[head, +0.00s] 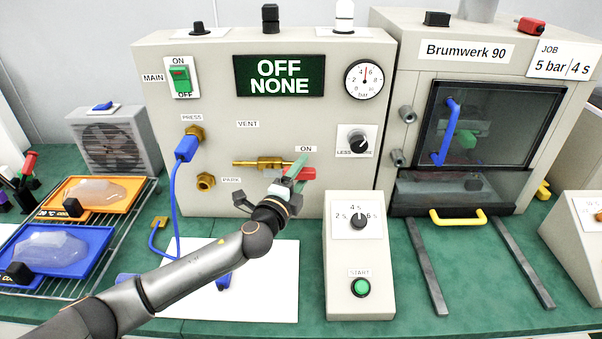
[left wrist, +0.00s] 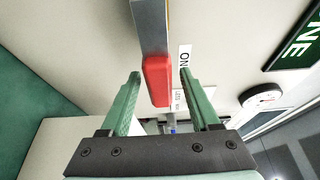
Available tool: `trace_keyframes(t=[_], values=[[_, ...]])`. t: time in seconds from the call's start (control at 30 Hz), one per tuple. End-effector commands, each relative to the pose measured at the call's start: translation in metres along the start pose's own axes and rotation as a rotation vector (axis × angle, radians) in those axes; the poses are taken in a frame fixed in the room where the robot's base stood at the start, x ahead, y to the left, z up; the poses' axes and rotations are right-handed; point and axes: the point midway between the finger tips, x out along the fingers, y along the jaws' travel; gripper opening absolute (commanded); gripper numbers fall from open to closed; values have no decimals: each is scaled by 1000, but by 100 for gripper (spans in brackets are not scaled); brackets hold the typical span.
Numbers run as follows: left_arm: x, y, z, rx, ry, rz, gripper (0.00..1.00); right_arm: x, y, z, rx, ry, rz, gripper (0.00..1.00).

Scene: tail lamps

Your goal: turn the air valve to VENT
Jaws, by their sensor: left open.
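The air valve (head: 262,163) is a brass fitting on the front of the beige cabinet. Its lever lies level, with the red grip (head: 306,174) at its right end, below the ON label (head: 306,149). The VENT label (head: 247,124) is above the brass body. My left gripper (head: 298,171) is open at the red grip. In the left wrist view, the red grip (left wrist: 157,80) stands between the green fingers, with a visible gap to each. My forearm and gripper hide part of the panel and bench. My right gripper is not in view.
The display (head: 279,76) reads OFF NONE. A blue hose (head: 175,190) hangs from the PRESS port, left of the valve. The START box (head: 358,250) stands right of my gripper. A white sheet (head: 270,290) lies below my arm. Orange and blue trays (head: 125,203) sit on a rack at left.

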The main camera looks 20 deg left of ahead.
Motion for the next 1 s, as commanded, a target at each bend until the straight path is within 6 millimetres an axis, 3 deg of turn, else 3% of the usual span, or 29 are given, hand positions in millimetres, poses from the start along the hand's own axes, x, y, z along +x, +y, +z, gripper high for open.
trace_keyframes(t=[0.17, 0.7, 1.0], values=[[0, 0, 0, 0, 0, 0, 62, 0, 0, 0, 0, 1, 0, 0], [0, 0, 0, 0, 0, 1, 2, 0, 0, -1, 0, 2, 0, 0], [0, 1, 0, 0, -1, 1, 0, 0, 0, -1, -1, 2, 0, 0]])
